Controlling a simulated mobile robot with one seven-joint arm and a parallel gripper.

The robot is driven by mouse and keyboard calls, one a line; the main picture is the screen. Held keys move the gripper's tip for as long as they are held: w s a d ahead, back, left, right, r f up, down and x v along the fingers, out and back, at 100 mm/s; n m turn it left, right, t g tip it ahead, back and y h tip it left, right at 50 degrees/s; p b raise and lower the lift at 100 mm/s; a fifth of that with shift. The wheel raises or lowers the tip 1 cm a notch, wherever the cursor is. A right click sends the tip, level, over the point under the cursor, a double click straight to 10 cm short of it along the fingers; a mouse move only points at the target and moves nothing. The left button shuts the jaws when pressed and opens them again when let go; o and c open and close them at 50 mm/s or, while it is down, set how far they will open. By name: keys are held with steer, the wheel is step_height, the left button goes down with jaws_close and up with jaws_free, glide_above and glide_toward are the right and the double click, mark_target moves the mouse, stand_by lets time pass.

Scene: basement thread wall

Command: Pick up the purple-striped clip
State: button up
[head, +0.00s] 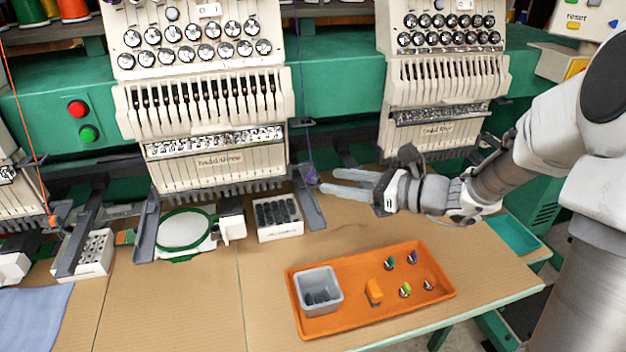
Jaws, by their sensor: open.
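A small metallic clip with a purple mark (412,257) stands in the orange tray (440,272), at its back right. Stripes on it are too small to make out. My gripper (328,181) is open, its two pale fingers pointing left, above the table behind the tray and to the back left of that clip. Just left of the fingertips, a small purple piece (311,179) hangs on a purple thread. I cannot tell whether the fingers touch it. Nothing shows between the fingers.
The tray also holds a grey bin (318,274) with dark pieces, an orange block (374,292), a teal-marked clip (389,263), a yellow-green-marked clip (405,289) and another small clip (428,285). A white slotted box (279,233) and green hoop (185,230) stand left. Embroidery machines (210,165) line the back.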

mark_target(315, 176)
steer(key=shift+x, duration=1.95)
steer(key=shift+r, duration=0.2)
jaws_close()
